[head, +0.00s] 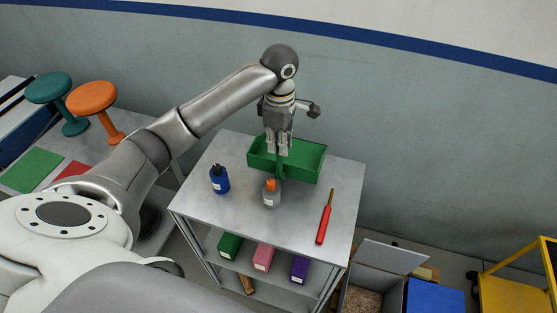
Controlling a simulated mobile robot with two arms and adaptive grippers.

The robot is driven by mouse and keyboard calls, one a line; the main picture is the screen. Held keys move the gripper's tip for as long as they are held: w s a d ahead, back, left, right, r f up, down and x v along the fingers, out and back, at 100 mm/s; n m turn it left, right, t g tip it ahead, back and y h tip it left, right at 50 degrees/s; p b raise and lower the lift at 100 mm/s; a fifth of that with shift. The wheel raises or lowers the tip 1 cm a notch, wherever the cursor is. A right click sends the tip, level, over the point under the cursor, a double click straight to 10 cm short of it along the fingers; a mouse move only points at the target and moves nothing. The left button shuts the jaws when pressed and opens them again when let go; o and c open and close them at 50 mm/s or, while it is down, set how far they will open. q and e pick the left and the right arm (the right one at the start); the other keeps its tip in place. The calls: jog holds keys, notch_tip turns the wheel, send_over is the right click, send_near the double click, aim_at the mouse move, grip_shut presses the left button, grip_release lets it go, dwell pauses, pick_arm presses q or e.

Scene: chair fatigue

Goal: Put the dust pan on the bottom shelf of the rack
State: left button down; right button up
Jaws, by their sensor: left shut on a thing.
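The green dust pan (306,160) is at the back of the top shelf of the grey rack (227,152). My left gripper (281,150) points down at the dust pan from above and is shut on it, near its handle and front edge. I cannot tell whether the pan touches the top shelf or hangs just above it. The bottom shelf is mostly hidden below; a lower shelf (278,282) shows under the top one. My right gripper is not in view.
Green (230,245), pink (263,257) and purple (299,269) boxes stand on the lower shelf. An open box (378,277) stands right of the rack.

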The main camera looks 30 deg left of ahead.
aim_at(279, 161)
pick_arm(q)
jog(key=shift+a+f, duration=0.25)
jog(key=shift+f, duration=0.95)
jog(key=f+p, duration=0.1)
jog(key=f, duration=0.3)
jog(key=shift+d, duration=0.2)
jog(key=shift+a+f, duration=0.1)
jog(key=shift+f, duration=0.4)
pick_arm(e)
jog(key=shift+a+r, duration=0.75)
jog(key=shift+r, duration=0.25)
pick_arm(q)
jog(key=c, duration=1.4)
grip_release()
jog(key=shift+f, duration=0.1)
